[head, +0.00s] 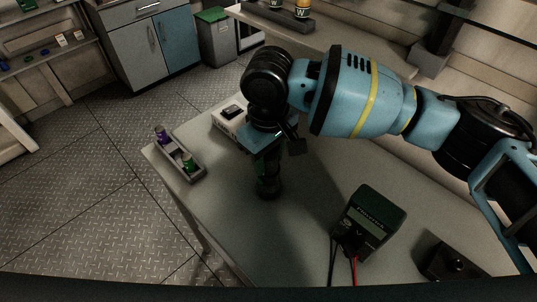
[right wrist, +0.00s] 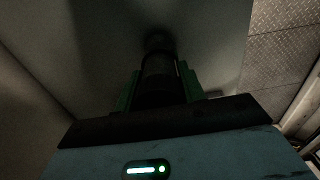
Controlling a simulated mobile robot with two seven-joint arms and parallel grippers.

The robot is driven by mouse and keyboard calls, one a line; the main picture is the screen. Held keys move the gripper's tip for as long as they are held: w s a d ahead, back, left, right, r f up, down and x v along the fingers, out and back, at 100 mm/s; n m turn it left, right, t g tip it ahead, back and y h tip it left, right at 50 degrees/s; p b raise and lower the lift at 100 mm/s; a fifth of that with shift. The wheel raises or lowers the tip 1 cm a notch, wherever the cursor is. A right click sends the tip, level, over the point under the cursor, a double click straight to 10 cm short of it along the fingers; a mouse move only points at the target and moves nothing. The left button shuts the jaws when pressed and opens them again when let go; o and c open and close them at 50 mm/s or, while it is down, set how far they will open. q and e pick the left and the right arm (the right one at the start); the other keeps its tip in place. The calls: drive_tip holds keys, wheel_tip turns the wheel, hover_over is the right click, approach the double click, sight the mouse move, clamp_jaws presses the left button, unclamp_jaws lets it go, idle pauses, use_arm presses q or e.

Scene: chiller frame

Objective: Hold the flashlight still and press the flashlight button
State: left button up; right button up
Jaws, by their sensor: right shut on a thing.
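The flashlight (head: 268,187) is a dark cylinder, roughly upright over the grey table (head: 215,205). It also shows in the right wrist view (right wrist: 158,68), between two green fingers. My right gripper (head: 266,165) reaches down from above and is shut on the flashlight. In the right wrist view the right gripper (right wrist: 158,88) has one finger on each side of it. Whether the flashlight's lower end touches the table is too dark to tell. I cannot make out its button. My left gripper is in neither view.
A multimeter (head: 368,222) with red and black leads lies right of the flashlight. A dark box (head: 450,264) is at the lower right. A small tray (head: 187,172) with purple and green items is on the left edge. A white box (head: 226,127) stands behind my gripper.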

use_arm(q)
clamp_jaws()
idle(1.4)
